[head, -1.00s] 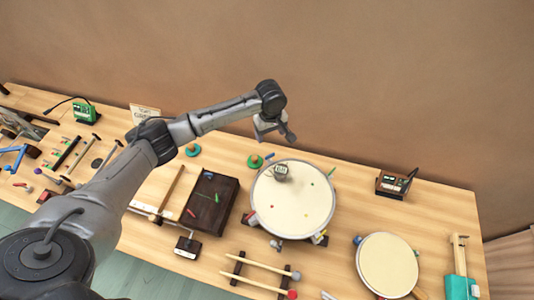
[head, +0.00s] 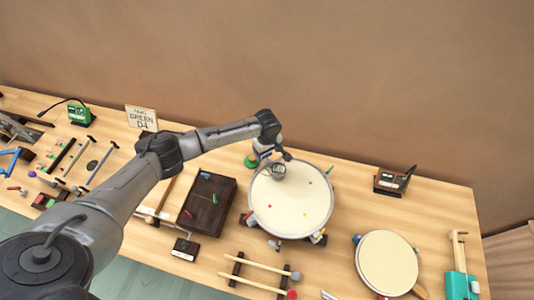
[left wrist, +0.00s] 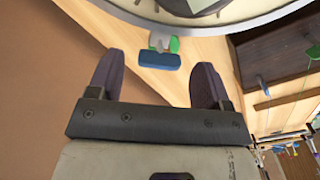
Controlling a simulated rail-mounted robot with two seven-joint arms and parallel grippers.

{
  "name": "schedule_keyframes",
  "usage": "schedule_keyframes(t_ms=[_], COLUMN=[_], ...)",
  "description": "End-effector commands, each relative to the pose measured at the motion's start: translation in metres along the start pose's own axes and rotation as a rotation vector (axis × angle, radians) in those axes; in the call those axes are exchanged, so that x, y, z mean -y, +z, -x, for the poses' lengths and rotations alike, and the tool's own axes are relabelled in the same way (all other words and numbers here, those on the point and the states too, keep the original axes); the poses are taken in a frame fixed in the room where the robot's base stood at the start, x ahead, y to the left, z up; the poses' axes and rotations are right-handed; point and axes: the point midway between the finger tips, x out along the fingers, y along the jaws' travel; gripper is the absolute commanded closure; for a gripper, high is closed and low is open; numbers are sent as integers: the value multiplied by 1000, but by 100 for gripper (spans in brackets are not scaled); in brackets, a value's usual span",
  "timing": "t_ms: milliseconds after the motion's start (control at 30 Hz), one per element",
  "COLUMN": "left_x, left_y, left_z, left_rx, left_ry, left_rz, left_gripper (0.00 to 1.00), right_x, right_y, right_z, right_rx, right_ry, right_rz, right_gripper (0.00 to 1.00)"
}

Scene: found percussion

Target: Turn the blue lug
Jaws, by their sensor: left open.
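The drum (head: 292,212) has a pale round head and lies flat on the wooden table. Its rim (left wrist: 240,20) crosses the top of the left wrist view. The blue lug (left wrist: 158,61) sits just outside that rim, with a green part (left wrist: 174,45) behind it. My left gripper (left wrist: 156,75) is open, its two dark fingers apart on either side of the blue lug in that view; I cannot tell whether they touch it. In the head view my left gripper (head: 272,153) is at the drum's far edge and largely hides the lug. My right gripper is not in view.
A dark box (head: 208,203) stands left of the drum, a smaller drum (head: 387,263) to the right. Mallets (head: 262,267) lie in front. A green round piece (head: 251,162) is beside my gripper. The wall is close behind.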

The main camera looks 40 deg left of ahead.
Motion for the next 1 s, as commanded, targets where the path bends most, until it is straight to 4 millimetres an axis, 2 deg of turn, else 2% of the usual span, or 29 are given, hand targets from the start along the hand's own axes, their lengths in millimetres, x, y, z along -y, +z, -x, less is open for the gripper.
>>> schedule_keyframes(t_ms=[200,533,1000], left_x=[0,0,0], left_y=[0,0,0], left_z=[-12,-13,-13], left_rx=[0,0,0], left_ry=[0,0,0], left_rz=[0,0,0], left_gripper=[28,28,73], right_x=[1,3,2], right_y=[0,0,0], right_z=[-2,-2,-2], right_rx=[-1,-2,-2], right_ry=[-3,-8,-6], right_rz=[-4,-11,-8], right_gripper=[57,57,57])
